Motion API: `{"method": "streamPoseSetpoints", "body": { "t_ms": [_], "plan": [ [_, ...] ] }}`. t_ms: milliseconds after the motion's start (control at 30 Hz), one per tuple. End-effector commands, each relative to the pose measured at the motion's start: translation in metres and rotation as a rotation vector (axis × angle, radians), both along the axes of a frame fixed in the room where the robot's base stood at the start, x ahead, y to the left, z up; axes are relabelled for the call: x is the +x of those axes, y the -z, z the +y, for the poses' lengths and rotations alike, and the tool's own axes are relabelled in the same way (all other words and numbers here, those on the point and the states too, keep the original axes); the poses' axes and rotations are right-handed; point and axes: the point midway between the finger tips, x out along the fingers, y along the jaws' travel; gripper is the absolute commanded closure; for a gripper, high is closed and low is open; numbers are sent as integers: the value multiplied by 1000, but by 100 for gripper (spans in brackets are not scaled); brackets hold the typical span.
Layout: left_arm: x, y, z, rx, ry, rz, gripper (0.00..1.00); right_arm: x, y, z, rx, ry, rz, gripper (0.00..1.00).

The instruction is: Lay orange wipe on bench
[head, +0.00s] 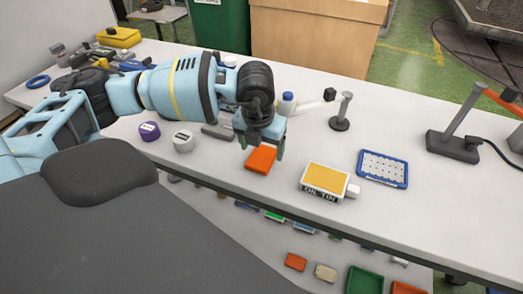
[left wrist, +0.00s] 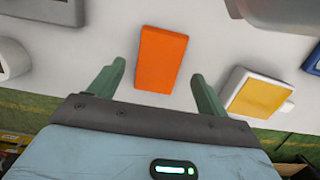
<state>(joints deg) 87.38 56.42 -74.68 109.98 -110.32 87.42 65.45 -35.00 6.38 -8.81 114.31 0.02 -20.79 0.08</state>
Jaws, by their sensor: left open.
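The orange wipe (head: 261,160) is a flat orange block-like piece on the white bench (head: 420,205), near its front edge. It also shows in the left wrist view (left wrist: 162,60), lying between and just beyond my finger tips. My left gripper (head: 262,150) is open above the wipe, with one finger on each side, and the fingers look apart from it. In the left wrist view the two green fingers (left wrist: 158,75) are spread wide with nothing between them but the wipe beyond. My right gripper is not in view.
Purple (head: 149,131) and white (head: 183,139) rolls are to the left. A metal post (head: 341,112) stands behind. A lower shelf holds several small items.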

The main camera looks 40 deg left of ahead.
Motion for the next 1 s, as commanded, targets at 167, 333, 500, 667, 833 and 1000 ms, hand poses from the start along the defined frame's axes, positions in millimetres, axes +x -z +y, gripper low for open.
{"method": "streamPoseSetpoints", "body": {
  "t_ms": [167, 333, 500, 667, 833, 1000],
  "plan": [
    [-4, -39, -1, 0, 1, -7, 23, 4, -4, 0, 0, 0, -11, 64],
    [-9, -70, -3, -1, 1, -5, 23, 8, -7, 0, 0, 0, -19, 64],
    [-12, -89, -3, 0, 0, -2, 23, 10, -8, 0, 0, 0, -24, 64],
    [-14, -97, -3, 0, 0, -1, 23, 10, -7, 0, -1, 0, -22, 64],
    [-14, -98, -3, 1, 0, -1, 23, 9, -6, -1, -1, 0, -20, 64],
    [-14, -96, -5, -5, 5, 3, 23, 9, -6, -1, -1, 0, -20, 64]
  ]
}}
